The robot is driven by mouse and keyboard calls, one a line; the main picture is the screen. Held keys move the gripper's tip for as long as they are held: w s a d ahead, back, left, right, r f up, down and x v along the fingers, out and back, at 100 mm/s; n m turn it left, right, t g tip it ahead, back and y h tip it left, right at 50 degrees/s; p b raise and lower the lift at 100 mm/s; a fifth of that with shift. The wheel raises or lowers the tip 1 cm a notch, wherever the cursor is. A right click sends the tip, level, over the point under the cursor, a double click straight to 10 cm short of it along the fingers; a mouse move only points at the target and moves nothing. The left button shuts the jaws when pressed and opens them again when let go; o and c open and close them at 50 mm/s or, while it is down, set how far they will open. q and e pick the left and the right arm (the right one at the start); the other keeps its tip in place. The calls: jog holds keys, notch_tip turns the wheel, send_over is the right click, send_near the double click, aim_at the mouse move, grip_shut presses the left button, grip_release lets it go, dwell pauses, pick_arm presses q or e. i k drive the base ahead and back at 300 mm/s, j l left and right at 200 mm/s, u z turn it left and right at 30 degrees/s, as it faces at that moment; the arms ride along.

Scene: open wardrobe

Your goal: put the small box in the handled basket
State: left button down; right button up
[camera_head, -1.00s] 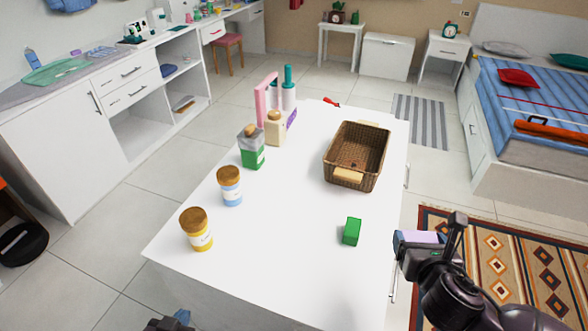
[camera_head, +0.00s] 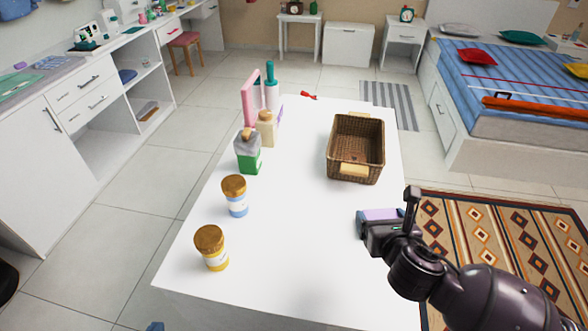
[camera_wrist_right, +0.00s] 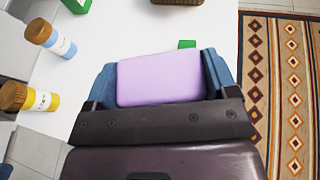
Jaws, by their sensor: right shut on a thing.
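The small box, lilac with rounded edges, sits between the blue fingers of my right gripper (camera_wrist_right: 162,74); its lilac face (camera_wrist_right: 160,80) fills the gap in the wrist view. In the head view the lilac box (camera_head: 382,214) and gripper (camera_head: 368,222) are over the right edge of the white table, nearer than the basket. The brown wicker handled basket (camera_head: 331,150) stands upright on the table, apart from the gripper. Its inside looks empty. Only a blue tip of my left gripper (camera_head: 155,326) shows at the bottom edge.
A green block (camera_wrist_right: 187,44) shows just beyond the held box. Along the table's left side stand a yellow jar (camera_head: 214,258), a blue jar (camera_head: 236,205), a green carton (camera_head: 249,160) and a beige bottle (camera_head: 265,133). The table's middle is clear.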

aim_at(355, 146)
jog(key=i+j, duration=0.1)
jog(key=j, duration=0.4)
jog(key=i+j, duration=0.1)
jog(key=j, duration=0.9)
jog(key=i, duration=0.05)
